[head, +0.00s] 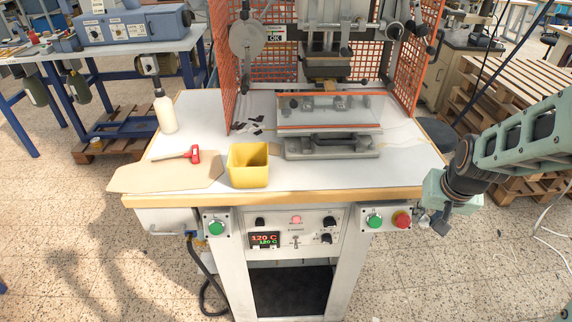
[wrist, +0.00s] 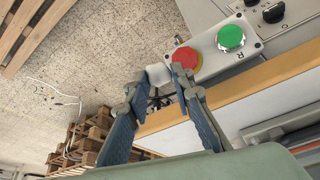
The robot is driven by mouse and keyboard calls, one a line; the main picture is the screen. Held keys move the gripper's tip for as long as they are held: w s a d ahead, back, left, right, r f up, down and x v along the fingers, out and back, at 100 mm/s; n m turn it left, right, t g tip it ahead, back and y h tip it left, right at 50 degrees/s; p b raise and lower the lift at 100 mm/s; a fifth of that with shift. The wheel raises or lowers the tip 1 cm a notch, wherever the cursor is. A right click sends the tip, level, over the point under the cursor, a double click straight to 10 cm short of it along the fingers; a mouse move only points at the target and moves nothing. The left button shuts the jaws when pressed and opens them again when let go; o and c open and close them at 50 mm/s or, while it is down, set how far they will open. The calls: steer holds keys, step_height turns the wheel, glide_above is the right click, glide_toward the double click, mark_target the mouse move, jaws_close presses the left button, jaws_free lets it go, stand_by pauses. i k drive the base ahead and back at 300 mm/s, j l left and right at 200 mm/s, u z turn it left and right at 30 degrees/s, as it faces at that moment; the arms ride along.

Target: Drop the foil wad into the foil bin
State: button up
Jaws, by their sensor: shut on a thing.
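My gripper (head: 430,222) is at the right front corner of the press table, just right of the red button. In the wrist view, its two blue-padded fingers (wrist: 158,83) stand apart, shut on a small pale grey lump (wrist: 157,75) between the tips. I take this for the foil wad; its outline is hard to tell from the button box behind it. A yellow open-topped bin (head: 248,178), the likely foil bin, stands upright at the table's front, well left of my gripper. Its inside looks empty from here. The bin is not in the wrist view.
The press bed (head: 330,147) stands right of the bin. A red-handled tool (head: 192,154) lies on a tan board (head: 140,176) to the left; a white bottle (head: 165,112) stands behind. Dark scraps lie behind the bin. The red button (wrist: 186,61) is close to my fingers.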

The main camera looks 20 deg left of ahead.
mark_target(259, 186)
steer(key=u, duration=1.8)
steer(key=l+u, duration=0.45)
